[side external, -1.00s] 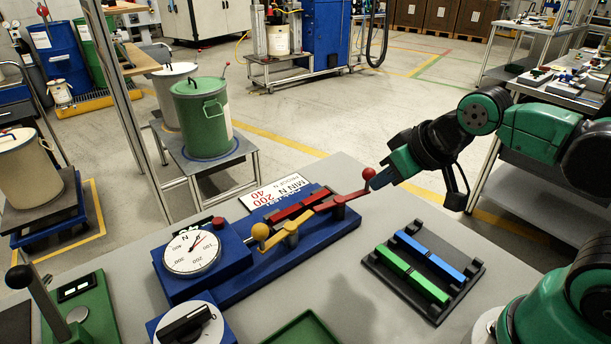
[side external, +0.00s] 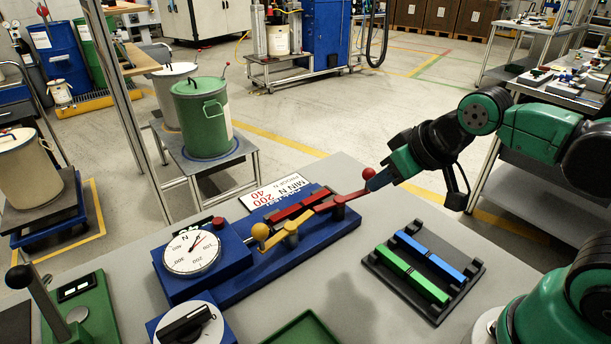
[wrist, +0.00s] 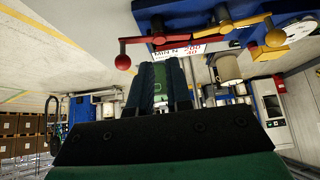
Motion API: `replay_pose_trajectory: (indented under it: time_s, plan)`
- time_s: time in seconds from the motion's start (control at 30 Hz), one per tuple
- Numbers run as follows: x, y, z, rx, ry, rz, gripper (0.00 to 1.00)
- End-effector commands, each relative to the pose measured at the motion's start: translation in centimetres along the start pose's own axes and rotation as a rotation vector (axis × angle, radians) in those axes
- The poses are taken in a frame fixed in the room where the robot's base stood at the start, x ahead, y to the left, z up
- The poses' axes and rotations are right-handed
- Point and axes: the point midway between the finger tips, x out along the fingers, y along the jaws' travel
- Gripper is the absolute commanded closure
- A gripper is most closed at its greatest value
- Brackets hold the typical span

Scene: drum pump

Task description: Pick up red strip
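A dark red strip (side external: 286,213) lies along the blue test fixture (side external: 335,228), behind the clamp levers, which partly cover it. A red lever with a red ball knob (side external: 368,173) is at the fixture's right end, and a yellow lever with a yellow ball knob (side external: 260,232) is at its left. My gripper (side external: 373,184) is close beside the red knob; I cannot tell whether they touch. In the wrist view my gripper (wrist: 160,70) has a gap between its fingers and nothing visible in it. The red knob (wrist: 122,62) shows just left of the fingers.
A black rack (side external: 440,305) at right holds a green strip (side external: 412,275) and a blue strip (side external: 430,256). A round dial gauge (side external: 192,252) sits at the fixture's left end. A green tray (side external: 302,330) is at the front edge. Bare table lies between fixture and rack.

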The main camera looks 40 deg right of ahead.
Motion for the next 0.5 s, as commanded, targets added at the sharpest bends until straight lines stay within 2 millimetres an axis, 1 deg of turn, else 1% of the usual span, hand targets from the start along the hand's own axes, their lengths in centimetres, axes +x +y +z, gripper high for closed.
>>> replay_pose_trajectory:
  time_s: [0.37, 0.47, 0.5]
  plan:
    - [0.0, 0.0, -0.2, 0.016, -0.007, -0.001, 0.71]
    - [0.0, -0.2, -0.9, 0.097, -0.040, -0.002, 0.71]
    - [0.1, -0.3, -1.5, 0.155, -0.062, -0.001, 0.71]
